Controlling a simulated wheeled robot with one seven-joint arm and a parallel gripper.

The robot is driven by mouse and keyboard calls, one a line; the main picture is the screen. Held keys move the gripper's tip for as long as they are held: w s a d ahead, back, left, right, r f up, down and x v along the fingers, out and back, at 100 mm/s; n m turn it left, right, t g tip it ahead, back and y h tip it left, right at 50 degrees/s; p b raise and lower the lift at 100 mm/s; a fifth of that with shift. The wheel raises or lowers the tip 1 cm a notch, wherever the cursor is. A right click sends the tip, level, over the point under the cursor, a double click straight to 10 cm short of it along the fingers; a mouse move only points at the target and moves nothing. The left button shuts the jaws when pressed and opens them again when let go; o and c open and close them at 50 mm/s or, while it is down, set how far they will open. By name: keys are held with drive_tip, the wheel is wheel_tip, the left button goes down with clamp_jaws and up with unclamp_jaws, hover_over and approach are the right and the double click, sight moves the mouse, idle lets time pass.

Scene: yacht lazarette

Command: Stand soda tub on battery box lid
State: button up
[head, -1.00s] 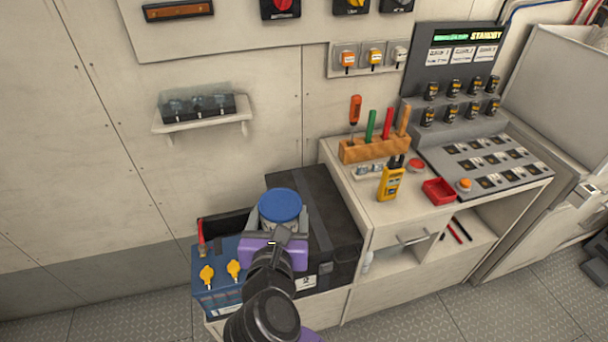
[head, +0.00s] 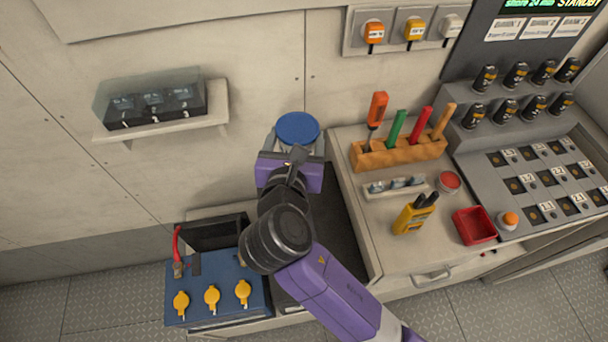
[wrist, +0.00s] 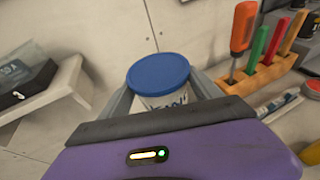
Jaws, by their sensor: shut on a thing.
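The soda tub (head: 298,128) is a white tub with a round blue lid. It also shows in the wrist view (wrist: 160,78), upright, with dark lettering on its side. My gripper (head: 294,152) is shut on the tub, one finger on each side. The battery box lid (head: 342,240) is the dark top of the black box, partly hidden behind my arm. The tub appears over the box's back part near the wall. Its base is hidden, so I cannot tell whether it touches the lid.
A blue battery (head: 218,290) with yellow caps stands left of the box. A wall shelf (head: 165,122) holds a clear-covered black case. At right, a counter carries a wooden tool rack (head: 398,152), a yellow meter (head: 414,214) and a red tray (head: 474,225).

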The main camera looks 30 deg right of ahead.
wheel_tip(320, 180, down, 20)
drive_tip(key=shift+w+d+r+b, duration=0.1)
drive_tip(key=shift+w+d+b, duration=0.05)
drive_tip(key=shift+b, duration=0.7)
drive_tip(key=o, duration=2)
drive_tip(key=shift+f, duration=0.2)
drive_tip(key=shift+o, duration=0.2)
drive_tip(key=shift+r, duration=0.2)
drive_tip(key=v, duration=1.2)
drive_tip(key=shift+b, duration=0.35)
